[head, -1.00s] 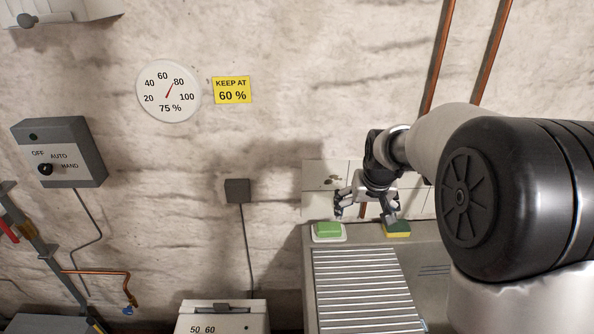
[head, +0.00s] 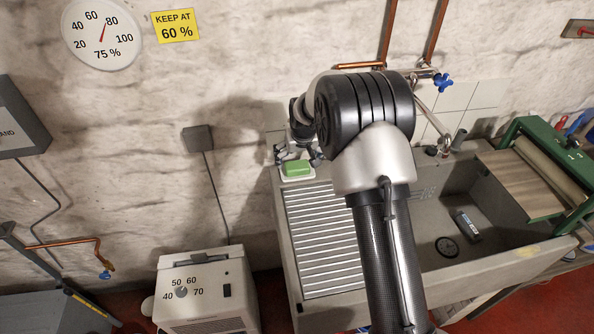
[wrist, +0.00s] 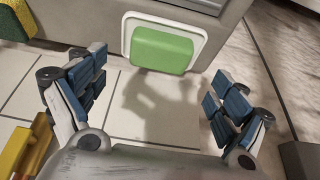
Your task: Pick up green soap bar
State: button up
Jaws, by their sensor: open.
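The green soap bar (head: 298,167) lies on a white dish (head: 300,178) at the back left corner of the sink unit, against the wall. In the wrist view the soap (wrist: 161,49) is at top centre on its white-rimmed dish (wrist: 205,42). My gripper (head: 298,154) is open and empty, its fingers close to the soap. In the wrist view its blue-padded fingers (wrist: 160,96) are spread wide below the soap on either side, not touching it. The exact gap to the soap is hard to judge.
A grey sink (head: 478,195) with a ribbed drainboard (head: 318,235) lies below my arm. A tiled wall (wrist: 65,78) stands close to the gripper. The sponge's green corner (wrist: 15,20) shows at top left. A dehumidifier-like box (head: 205,290) stands left of the sink.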

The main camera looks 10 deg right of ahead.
aim_at(297, 165)
jog(key=shift+b+x, duration=0.95)
jog(key=shift+x, duration=1.8)
jog(key=shift+s, duration=0.15)
jog(key=shift+c, duration=0.2)
jog(key=c, duration=1.2)
notch_tip(297, 165, up, 20)
jog(key=p, duration=0.5)
jog(key=shift+r, duration=0.1)
